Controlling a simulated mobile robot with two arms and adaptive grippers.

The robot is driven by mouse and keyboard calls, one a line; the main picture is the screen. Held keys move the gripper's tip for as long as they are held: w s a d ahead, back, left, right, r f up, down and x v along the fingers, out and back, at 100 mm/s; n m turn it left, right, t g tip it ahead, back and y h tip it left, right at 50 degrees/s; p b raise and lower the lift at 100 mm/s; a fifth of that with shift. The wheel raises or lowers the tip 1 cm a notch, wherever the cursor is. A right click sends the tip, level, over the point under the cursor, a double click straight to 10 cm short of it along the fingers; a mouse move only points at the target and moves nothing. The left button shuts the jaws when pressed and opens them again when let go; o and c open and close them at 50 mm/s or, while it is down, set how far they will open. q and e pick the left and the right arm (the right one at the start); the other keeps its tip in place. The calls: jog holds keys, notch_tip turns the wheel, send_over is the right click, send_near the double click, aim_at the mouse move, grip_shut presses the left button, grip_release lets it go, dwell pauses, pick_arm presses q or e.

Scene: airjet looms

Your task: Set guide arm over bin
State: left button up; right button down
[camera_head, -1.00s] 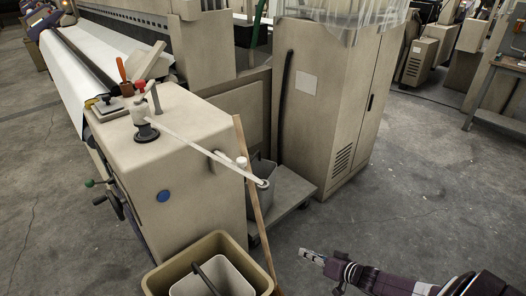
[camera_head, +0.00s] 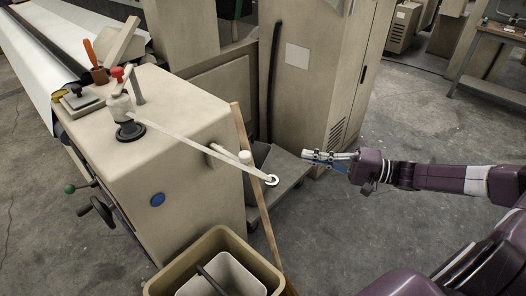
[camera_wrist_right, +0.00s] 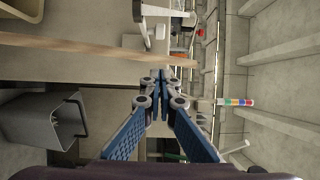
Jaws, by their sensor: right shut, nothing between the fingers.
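The guide arm (camera_head: 210,153) is a long pale bar. It pivots on a white post with a dark base (camera_head: 128,120) on top of the beige machine housing and slants down to the right. Its ring end (camera_head: 271,180) sticks out past the housing edge, by a wooden pole. A tan bin (camera_head: 222,245) with a paler inner container stands below, at the bottom of the head view. My right gripper (camera_head: 305,156) is shut and empty, right of the ring end and apart from it. Its closed fingers also show in the right wrist view (camera_wrist_right: 160,88). My left gripper is not in view.
A grey container (camera_wrist_right: 35,125) shows in the right wrist view.

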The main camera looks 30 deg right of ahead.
aim_at(242, 159)
pick_arm(q)
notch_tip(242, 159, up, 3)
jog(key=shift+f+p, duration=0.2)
jog(key=shift+p, duration=1.05)
pick_arm(e)
jog(key=s+a+x, duration=0.2)
jog(key=x, duration=1.1)
jog(key=shift+f, duration=0.1)
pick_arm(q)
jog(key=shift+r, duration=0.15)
